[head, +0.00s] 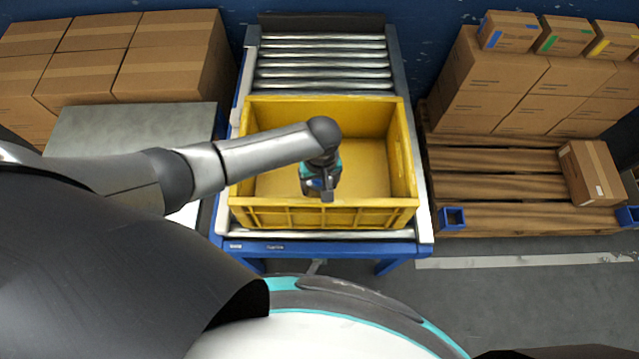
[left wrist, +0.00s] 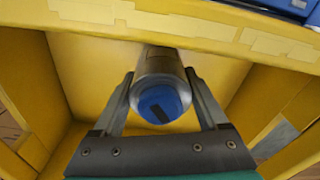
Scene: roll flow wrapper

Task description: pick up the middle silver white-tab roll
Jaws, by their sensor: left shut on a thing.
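My left gripper (head: 322,190) is over the yellow crate, towards its near wall, pointing down. In the left wrist view it (left wrist: 160,78) is shut on a silver roll (left wrist: 160,66) with a blue end (left wrist: 160,103) that has a dark slot. The roll sits between the two fingers, its blue end facing the camera. No white tab shows on it. In the head view the roll is mostly hidden by the gripper, and whether it touches the crate floor cannot be told. No other rolls show. My right gripper is out of view.
The yellow crate (head: 270,216) stands on a roller conveyor (head: 322,62) and otherwise looks empty. A grey table (head: 125,130) is to its left, with stacked cartons (head: 165,55) behind. A wooden pallet (head: 490,160) with cartons (head: 545,95) is on the right.

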